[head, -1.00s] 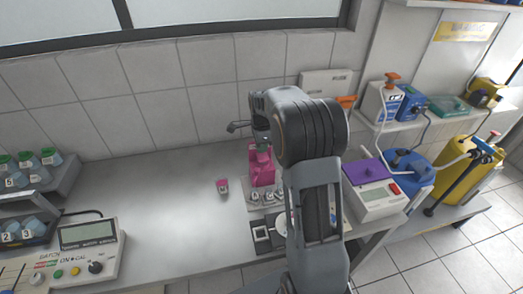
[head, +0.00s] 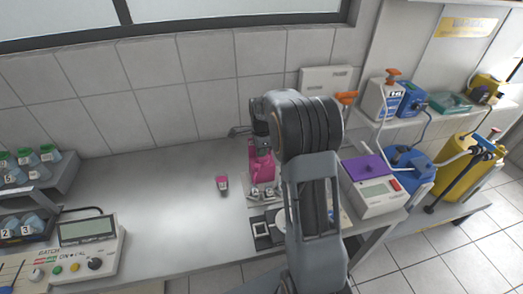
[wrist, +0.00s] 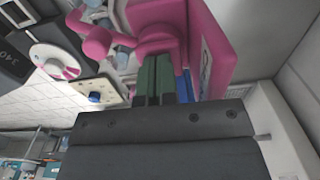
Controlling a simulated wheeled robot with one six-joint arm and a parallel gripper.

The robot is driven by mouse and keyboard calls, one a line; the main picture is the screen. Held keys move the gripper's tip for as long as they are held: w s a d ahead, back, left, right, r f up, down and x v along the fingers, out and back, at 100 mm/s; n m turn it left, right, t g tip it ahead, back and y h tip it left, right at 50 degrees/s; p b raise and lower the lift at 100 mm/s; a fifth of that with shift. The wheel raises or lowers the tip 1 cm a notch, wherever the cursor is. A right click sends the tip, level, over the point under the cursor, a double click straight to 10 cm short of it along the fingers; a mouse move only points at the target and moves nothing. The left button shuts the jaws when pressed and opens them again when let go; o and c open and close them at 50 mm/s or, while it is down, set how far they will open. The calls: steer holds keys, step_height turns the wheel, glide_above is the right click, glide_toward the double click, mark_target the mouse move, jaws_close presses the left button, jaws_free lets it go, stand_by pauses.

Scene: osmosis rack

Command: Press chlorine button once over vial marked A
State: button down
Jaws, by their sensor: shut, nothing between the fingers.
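A pink dispenser-like device (head: 263,167) stands at the back of the bench, partly hidden by my arm. In the wrist view its pink body (wrist: 215,40) and a round pink knob (wrist: 97,42) show close up. Small labelled vials (head: 268,192) stand in front of it; I cannot read which is marked A. My gripper (wrist: 155,80) is shut and empty, its green fingertips right against or just in front of the pink part; I cannot tell if they touch. No chlorine label is readable, and the button itself cannot be made out for certain.
A small pink-capped vial (head: 222,185) stands alone on the bench to the left. A meter (head: 85,248) and vial racks (head: 60,185) are at the far left. A purple-topped instrument (head: 372,185) is at the right. The bench middle left is clear.

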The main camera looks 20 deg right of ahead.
steer(key=shift+s+f, duration=0.1)
steer(key=shift+f, duration=0.15)
step_height(320, 180, up, 14)
steer(key=p, duration=0.1)
steer(key=shift+r, duration=0.25)
stand_by(1.0)
steer(key=s+a+n+t, duration=0.2)
steer(key=s+a+n, duration=0.3)
steer(key=s+n, duration=0.5)
steer(key=s+a+n+t, duration=0.2)
steer(key=s+a+n, duration=0.3)
steer(key=s+n, duration=0.5)
steer(key=shift+s+a+f+t, duration=0.2)
steer(key=shift+s+f+t, duration=0.1)
steer(key=shift+s, duration=0.75)
stand_by(2.7)
